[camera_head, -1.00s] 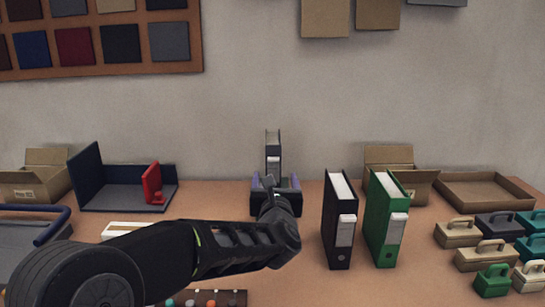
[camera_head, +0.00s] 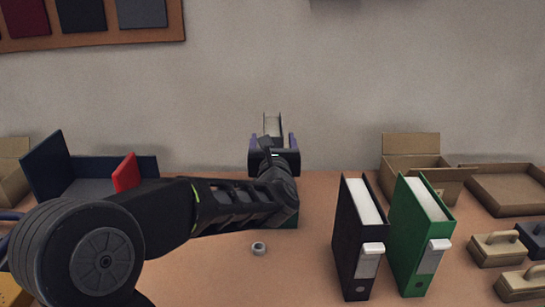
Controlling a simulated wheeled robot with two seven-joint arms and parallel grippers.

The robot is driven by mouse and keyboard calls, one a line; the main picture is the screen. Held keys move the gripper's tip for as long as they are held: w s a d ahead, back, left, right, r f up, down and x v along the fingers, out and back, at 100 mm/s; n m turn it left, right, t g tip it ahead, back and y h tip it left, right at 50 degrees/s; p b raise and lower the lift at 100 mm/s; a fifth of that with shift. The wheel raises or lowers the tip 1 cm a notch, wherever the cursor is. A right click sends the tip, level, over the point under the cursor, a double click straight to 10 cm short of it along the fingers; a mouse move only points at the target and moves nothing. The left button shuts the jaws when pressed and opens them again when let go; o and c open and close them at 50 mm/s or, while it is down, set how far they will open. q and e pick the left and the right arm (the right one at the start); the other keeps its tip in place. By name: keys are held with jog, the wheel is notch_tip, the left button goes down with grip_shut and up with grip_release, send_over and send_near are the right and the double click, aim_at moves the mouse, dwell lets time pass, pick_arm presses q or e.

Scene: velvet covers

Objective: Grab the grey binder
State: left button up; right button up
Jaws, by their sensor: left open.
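My right gripper is out of view.
A black binder (camera_head: 351,245) and a green binder (camera_head: 413,240) stand to the right. A cardboard box (camera_head: 415,165) and a shallow tray (camera_head: 507,195) are behind them. A small grey ring (camera_head: 259,248) lies below my arm. A navy stand with a red panel (camera_head: 126,173) is left.

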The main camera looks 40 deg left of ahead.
aim_at(273, 127)
pick_arm(q)
jog(key=shift+x, duration=1.35)
jog(key=p+x, duration=0.2)
jog(key=x, duration=0.2)
jog(key=shift+w+f, duration=0.1)
jog(key=shift+w+a, duration=0.3)
jog(key=shift+w, duration=0.15)
jog(key=shift+c, duration=0.2)
grip_shut()
